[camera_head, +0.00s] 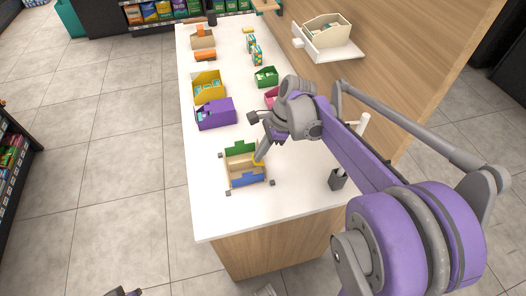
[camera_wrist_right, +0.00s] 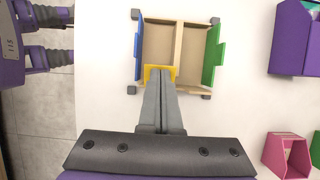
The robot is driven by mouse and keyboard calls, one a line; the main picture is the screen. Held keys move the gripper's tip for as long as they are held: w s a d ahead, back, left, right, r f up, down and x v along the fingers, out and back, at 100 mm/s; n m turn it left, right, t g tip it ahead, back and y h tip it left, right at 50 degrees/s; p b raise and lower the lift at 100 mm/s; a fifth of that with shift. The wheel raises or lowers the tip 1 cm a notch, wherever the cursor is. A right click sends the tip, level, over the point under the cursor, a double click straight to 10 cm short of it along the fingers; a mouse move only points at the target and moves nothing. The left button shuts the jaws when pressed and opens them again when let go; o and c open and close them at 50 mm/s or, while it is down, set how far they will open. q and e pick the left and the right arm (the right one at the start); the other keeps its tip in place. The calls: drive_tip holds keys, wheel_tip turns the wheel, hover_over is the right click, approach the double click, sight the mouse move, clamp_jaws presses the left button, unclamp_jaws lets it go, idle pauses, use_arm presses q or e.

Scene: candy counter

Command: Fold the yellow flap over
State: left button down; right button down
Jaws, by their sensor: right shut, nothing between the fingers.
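An open cardboard box (camera_head: 232,163) stands on the white counter, with a green flap (camera_head: 240,147) at its far side and a blue flap (camera_head: 249,180) at its near side. The yellow flap (camera_head: 261,159) is on the right side; in the right wrist view the yellow flap (camera_wrist_right: 149,70) shows at the box edge around the fingertips. My right gripper (camera_head: 260,156) is shut and empty, its tips at the yellow flap; contact is hard to judge. In the wrist view the gripper (camera_wrist_right: 161,82) partly covers the flap. A dark piece at the bottom edge may be my left gripper (camera_head: 122,292).
Small dark corner blocks (camera_head: 272,183) surround the box. A purple box (camera_head: 215,114), a yellow box (camera_head: 208,88) and a green box (camera_head: 266,76) stand farther back. A dark grey holder (camera_head: 337,179) stands to the right. The counter (camera_head: 207,210) is clear in front.

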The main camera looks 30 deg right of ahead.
drive_tip(key=shift+a+f, duration=0.1)
drive_tip(key=shift+f, duration=0.15)
drive_tip(key=shift+w+f, duration=0.1)
drive_tip(key=shift+f, duration=0.1)
drive_tip(key=a+p+v, duration=0.1)
drive_tip(key=p+v, duration=0.3)
drive_tip(key=v, duration=0.2)
drive_tip(key=shift+d+r, duration=0.25)
drive_tip(key=shift+r, duration=0.35)
idle(0.8)
